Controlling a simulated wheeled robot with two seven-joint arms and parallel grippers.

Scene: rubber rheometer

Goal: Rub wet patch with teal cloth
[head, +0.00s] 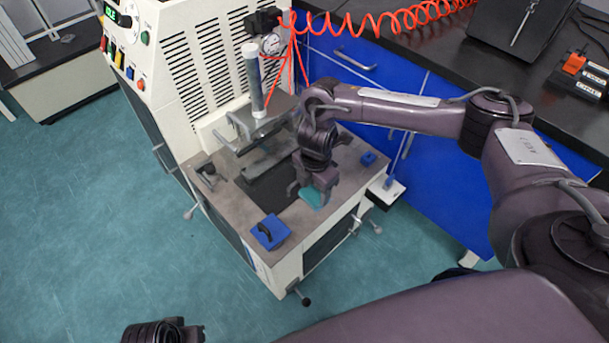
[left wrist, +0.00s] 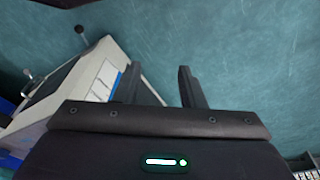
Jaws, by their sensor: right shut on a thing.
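My right gripper (head: 318,183) is shut on the teal cloth (head: 313,198). It holds the cloth low over the front right part of the machine's bench top (head: 222,196). I cannot tell whether the cloth touches the surface. The wet patch cannot be made out; the gripper and cloth may cover it. My left gripper (left wrist: 165,88) is open and empty in the left wrist view, over the floor beside the machine. In the head view only a part of my left arm shows at the bottom edge.
A blue block with a black handle (head: 270,232) sits at the bench's front corner. The press column (head: 255,85) stands behind the gripper. Levers stick out from the bench sides. Blue cabinets (head: 440,170) with a black counter stand at right. The teal floor (head: 110,220) at left is clear.

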